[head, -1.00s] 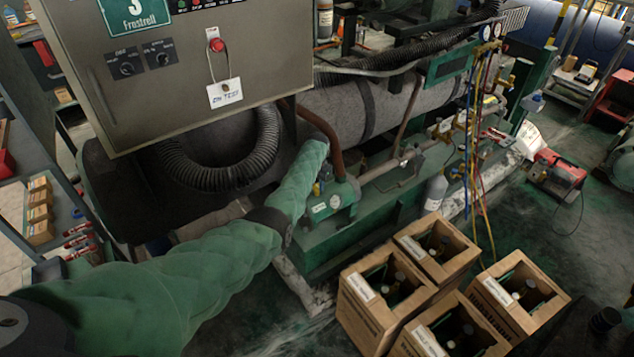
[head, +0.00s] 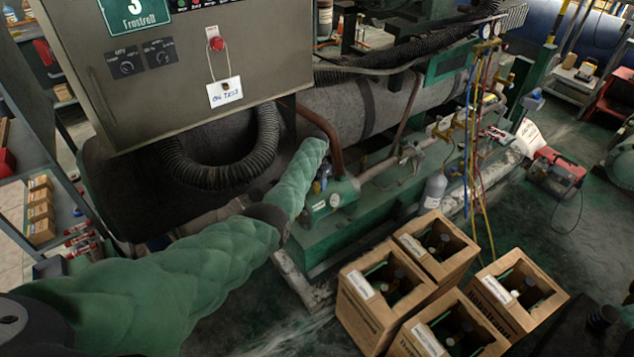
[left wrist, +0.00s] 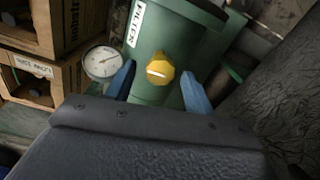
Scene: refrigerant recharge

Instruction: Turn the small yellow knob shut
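The small yellow knob (left wrist: 160,72) sits on a green filter housing (left wrist: 150,50) in the left wrist view. A pale line runs across the knob's face, roughly crosswise in that view. My left gripper (left wrist: 158,88) is open, with one blue finger on each side of the knob and visible gaps between. In the head view my left gripper (head: 319,185) is small and partly hidden by my sleeve, at the green housing (head: 337,201). I cannot make out the knob there. My right gripper is not in view.
A round gauge (left wrist: 102,62) stands close beside the left finger in the wrist view. A grey control cabinet (head: 180,75) with a hanging tag (head: 225,92) overhangs my arm. Cardboard boxes (head: 365,315) with bottles stand on the floor at lower right.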

